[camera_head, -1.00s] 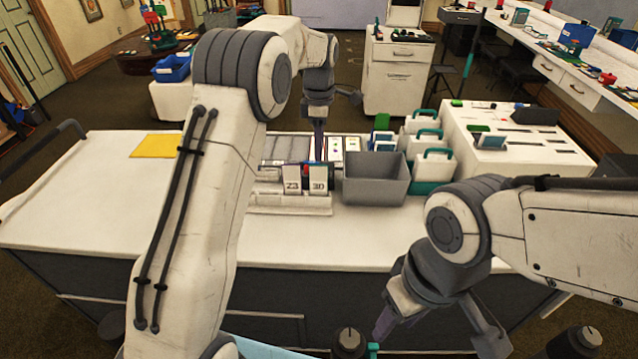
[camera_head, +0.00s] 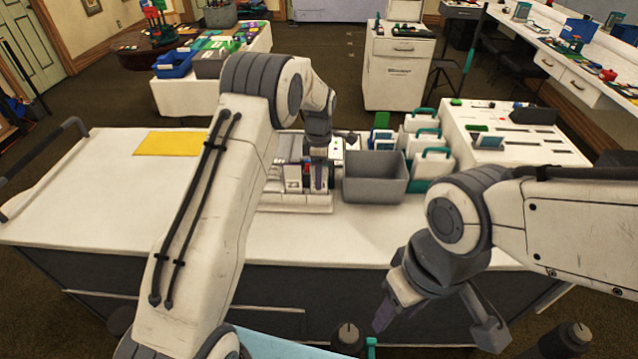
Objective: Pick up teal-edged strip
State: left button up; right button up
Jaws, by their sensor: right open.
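A light rack (camera_head: 295,203) holding upright pale cards or strips (camera_head: 292,178) stands on the white table, left of a grey bin. I cannot make out which strip has a teal edge; my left arm and gripper cover part of the rack. My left gripper (camera_head: 318,180) points down at the rack's right part, right at the upright pieces. Its fingers are too small and overlapped to show whether they are apart or hold anything. My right gripper (camera_head: 437,325) is open and empty in front of the table's near edge, well away from the rack.
The grey bin (camera_head: 375,180) stands just right of the rack. White cases with teal handles (camera_head: 433,165) and a white slotted box (camera_head: 530,150) are beyond it. A yellow sheet (camera_head: 168,144) lies at the back left. The table's left and front parts are clear.

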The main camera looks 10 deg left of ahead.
pick_arm(q)
grip_shut()
notch_tip(320, 180, up, 10)
jog(key=shift+r+b, duration=0.1)
jog(key=shift+b, duration=0.9)
